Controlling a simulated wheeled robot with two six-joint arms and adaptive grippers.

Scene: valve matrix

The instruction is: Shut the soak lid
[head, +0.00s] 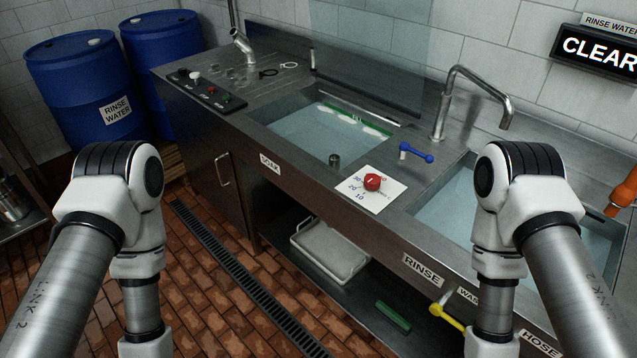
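The soak basin (300,130) is the left sink in the steel counter, above a SOAK label (270,163). It holds water, and its top is uncovered. A clear, pale panel (372,45) stands upright behind it against the wall, its top cut off by the picture edge; it looks like the soak lid, raised. A dark bar (368,96) runs along the basin's back edge below the panel. A green strip with white pieces lies in the basin near its back. Both my arms show at the lower left and right, but neither gripper is in view.
A red knob (372,182) on a white dial plate and a blue lever (416,153) sit right of the soak basin. A tap (470,95) stands by the rinse basin (448,212). A control strip (205,90) lies left. The CLEAR sign (598,52) hangs on the wall.

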